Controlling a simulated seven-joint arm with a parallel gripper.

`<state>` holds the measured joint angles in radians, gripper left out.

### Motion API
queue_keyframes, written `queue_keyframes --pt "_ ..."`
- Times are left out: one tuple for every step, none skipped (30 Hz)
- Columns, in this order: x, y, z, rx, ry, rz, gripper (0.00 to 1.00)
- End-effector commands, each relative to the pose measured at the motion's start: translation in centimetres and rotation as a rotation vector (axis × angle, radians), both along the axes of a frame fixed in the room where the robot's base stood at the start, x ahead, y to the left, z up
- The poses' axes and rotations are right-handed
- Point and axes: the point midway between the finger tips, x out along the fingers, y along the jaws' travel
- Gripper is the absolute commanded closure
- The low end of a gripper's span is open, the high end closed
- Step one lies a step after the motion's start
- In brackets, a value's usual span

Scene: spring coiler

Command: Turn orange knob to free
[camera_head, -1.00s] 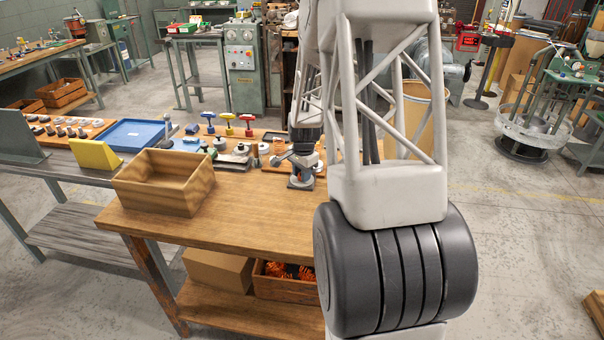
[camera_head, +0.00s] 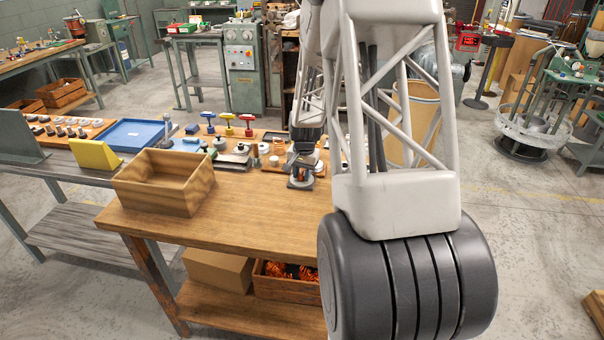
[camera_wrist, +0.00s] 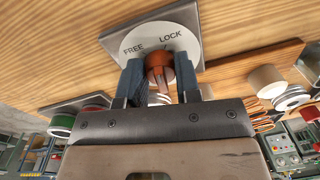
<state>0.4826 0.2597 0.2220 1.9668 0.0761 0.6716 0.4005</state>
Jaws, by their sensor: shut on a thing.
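The orange knob (camera_wrist: 159,68) sits on a round white dial (camera_wrist: 160,42) marked FREE on the left and LOCK on the right, set on a grey square plate (camera_wrist: 113,39). My gripper (camera_wrist: 160,80) has its two blue-grey fingers on either side of the knob and is shut on it. The fingers hide part of the knob, so its exact pointing is hard to tell. In the head view my gripper (camera_head: 303,158) is over the dial unit (camera_head: 300,182) on the wooden bench; the knob is hidden there.
An open wooden box (camera_head: 165,183) stands on the bench (camera_head: 245,220) to the left. Coloured T-handled tools (camera_head: 227,122) and small parts lie behind. A blue tray (camera_head: 133,134) and a yellow block (camera_head: 95,155) are further left. The bench front is clear.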

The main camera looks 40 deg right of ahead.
Motion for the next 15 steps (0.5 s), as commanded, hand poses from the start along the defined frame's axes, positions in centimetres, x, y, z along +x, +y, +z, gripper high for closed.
queue_keyframes --pt "0.04 -0.02 0.06 0.000 -0.002 0.042 0.93" --pt "0.05 -0.04 0.06 -0.001 -0.002 0.070 0.93" --pt "0.06 -0.05 0.04 -0.001 -0.002 0.109 0.93" --pt "0.05 -0.05 0.06 -0.001 -0.002 0.137 0.93" --pt "0.06 -0.06 0.09 -0.001 -0.002 0.166 0.93" --pt "0.04 -0.05 0.08 -0.001 -0.002 0.204 0.93" --pt "0.04 -0.06 0.06 -0.001 -0.002 0.232 0.93" --pt "0.06 -0.07 0.07 -0.001 -0.002 0.261 0.93" --pt "0.08 -0.08 0.09 -0.001 -0.002 0.299 0.93" --pt "0.08 -0.08 0.08 -0.001 -0.001 0.327 0.93" --pt "0.05 -0.07 0.04 0.000 -0.001 0.356 0.93" --pt "0.05 -0.07 0.03 0.000 -0.001 0.393 0.93" --pt "0.05 -0.07 0.05 -0.001 -0.001 0.421 0.93" --pt "0.07 -0.09 0.09 -0.001 -0.001 0.447 0.93" --pt "0.09 -0.10 0.11 -0.001 -0.002 0.481 0.93"
